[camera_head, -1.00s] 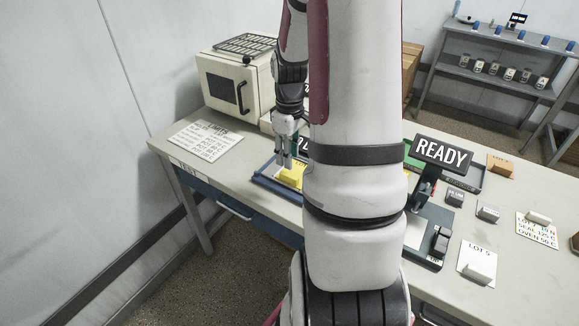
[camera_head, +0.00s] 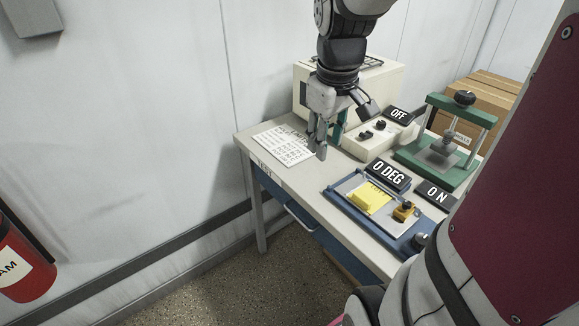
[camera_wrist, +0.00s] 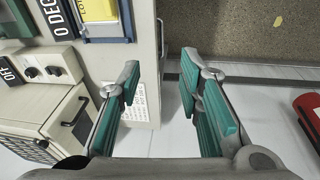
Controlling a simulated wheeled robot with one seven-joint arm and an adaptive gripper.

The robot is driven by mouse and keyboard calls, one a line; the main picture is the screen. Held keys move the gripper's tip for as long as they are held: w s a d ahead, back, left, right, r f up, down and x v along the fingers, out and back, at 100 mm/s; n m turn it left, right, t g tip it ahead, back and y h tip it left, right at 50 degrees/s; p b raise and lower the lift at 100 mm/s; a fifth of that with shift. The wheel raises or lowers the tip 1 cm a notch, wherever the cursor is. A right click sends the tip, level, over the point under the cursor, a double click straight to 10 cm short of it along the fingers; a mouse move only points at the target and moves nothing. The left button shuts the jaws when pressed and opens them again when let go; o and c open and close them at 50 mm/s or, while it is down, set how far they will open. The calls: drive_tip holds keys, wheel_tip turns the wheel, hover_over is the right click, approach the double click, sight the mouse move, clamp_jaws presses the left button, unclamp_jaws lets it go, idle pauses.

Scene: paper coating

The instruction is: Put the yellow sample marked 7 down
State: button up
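The yellow sample (camera_head: 369,198) lies on the flat bed of a blue device (camera_head: 392,238) on the bench. Its lettering is too small to read surely in the head view. In the wrist view, part of the yellow sample (camera_wrist: 98,10) shows at the top left, cut off by the frame edge. My gripper (camera_head: 318,150) is above the bench, left of and apart from the sample. The wrist view shows my gripper (camera_wrist: 160,75) with its green-padded fingers spread and nothing between them.
A white limits sheet (camera_head: 284,146) lies at the bench's left end. A cream oven (camera_head: 388,86) and a control box reading OFF (camera_head: 372,138) stand behind. A green press (camera_head: 440,150) is at right. A red canister (camera_head: 22,262) is at far left.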

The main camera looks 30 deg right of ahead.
drive_tip(key=s+a+r+t, duration=0.1)
drive_tip(key=s+a+r, duration=0.1)
drive_tip(key=s+a, duration=0.3)
drive_tip(key=s+a+r+t+y, duration=0.1)
drive_tip(key=s+a+r+t, duration=0.1)
drive_tip(key=s+a, duration=0.3)
drive_tip(key=a+r, duration=0.1)
drive_tip(key=a, duration=0.3)
drive_tip(key=shift+a+r+m, duration=0.2)
drive_tip(key=shift+a+m, duration=0.1)
drive_tip(key=shift+d, duration=0.1)
idle(0.4)
